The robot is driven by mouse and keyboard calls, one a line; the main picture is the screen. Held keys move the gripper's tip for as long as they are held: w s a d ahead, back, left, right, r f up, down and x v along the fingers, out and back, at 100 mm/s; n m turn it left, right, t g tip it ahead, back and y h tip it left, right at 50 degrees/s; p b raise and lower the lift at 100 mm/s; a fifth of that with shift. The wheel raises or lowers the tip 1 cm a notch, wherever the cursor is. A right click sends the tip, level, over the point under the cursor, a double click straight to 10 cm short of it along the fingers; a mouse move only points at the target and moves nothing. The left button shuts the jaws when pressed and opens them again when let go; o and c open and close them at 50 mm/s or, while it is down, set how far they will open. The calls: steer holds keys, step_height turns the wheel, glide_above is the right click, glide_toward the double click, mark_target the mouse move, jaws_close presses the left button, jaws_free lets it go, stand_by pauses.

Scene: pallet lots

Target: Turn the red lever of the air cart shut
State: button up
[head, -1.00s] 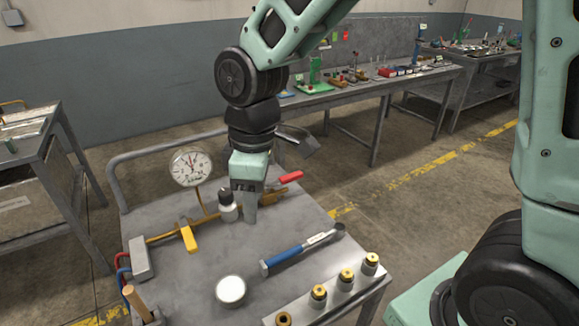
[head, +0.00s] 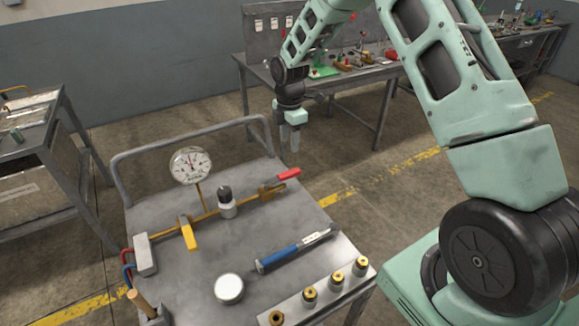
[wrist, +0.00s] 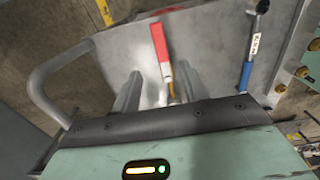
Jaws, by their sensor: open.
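The air cart (head: 180,285) is a grey metal table with a brass pipe line along its top. The red lever (head: 289,175) sits at the right end of that line, by the cart's far right edge, and points along the pipe, outward to the right. In the wrist view the red lever (wrist: 160,41) lies beyond the fingertips, roughly between them. My gripper (head: 290,150) is open and empty, pointing down, above and behind the lever and apart from it. Its two grey fingers also show in the wrist view (wrist: 154,90).
A pressure gauge (head: 190,165), a black-topped white fitting (head: 227,203) and a yellow lever (head: 189,233) stand along the pipe. A blue-handled wrench (head: 290,250), a white round tin (head: 229,289) and several brass fittings lie nearer. A rail (head: 190,132) bounds the far edge.

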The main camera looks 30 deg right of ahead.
mark_target(289, 172)
step_height(289, 172, down, 12)
steer(key=p, duration=0.2)
steer(key=shift+p, duration=0.4)
jaws_close()
